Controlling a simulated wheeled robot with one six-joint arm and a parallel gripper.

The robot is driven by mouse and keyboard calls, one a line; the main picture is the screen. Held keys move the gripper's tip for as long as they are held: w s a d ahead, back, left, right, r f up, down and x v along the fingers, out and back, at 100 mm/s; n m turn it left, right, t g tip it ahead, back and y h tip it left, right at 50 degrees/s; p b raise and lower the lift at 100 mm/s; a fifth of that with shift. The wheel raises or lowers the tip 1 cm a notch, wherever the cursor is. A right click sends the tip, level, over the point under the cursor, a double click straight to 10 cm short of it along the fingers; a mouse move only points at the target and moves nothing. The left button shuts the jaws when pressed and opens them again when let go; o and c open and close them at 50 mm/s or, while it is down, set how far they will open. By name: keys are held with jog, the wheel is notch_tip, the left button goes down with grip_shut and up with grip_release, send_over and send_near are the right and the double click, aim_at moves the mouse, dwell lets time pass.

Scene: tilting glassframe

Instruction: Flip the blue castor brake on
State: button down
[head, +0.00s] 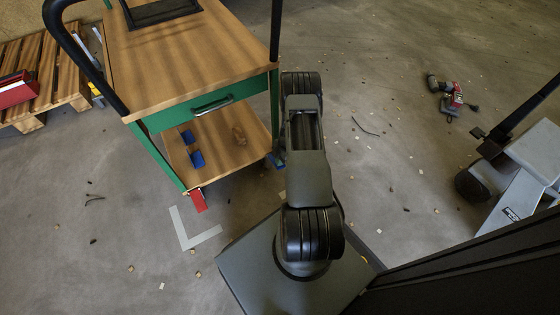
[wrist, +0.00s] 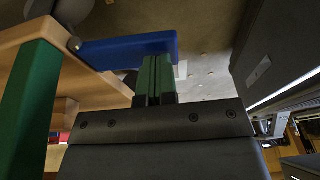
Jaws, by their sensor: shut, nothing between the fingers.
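The green trolley (head: 205,118) stands on castors left of my arm in the head view. Its blue castor brake (head: 277,160) shows as a small patch at the near right leg, partly hidden by my arm. In the wrist view the blue brake (wrist: 122,50) is a long flat lever reaching from the castor (wrist: 75,12) beside the green leg (wrist: 32,90). My gripper (wrist: 158,62) is shut and empty, its green fingertips right at the lever's free end. I cannot tell whether they touch it. My gripper is hidden in the head view.
A red castor brake (head: 198,200) is at the trolley's near left leg. Blue items (head: 192,147) lie on the lower shelf. A pallet (head: 40,75) is at left, a pallet truck (head: 525,170) at right, a red power tool (head: 453,97) behind. Small debris dots the floor.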

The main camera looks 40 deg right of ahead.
aim_at(282, 167)
jog(key=shift+s+f, duration=0.1)
jog(key=shift+f, duration=0.1)
jog(key=f+b, duration=0.2)
jog(key=b, duration=0.1)
jog(key=s+f+b, duration=0.1)
jog(key=f+b, duration=0.1)
jog(key=b, duration=0.1)
jog(key=shift+a, duration=0.1)
dwell(0.5)
jog(key=s+d+r+p, duration=0.2)
jog(key=s+r+p, duration=0.4)
jog(key=r, duration=0.6)
jog(key=shift+s, duration=0.3)
jog(key=shift+r, duration=0.1)
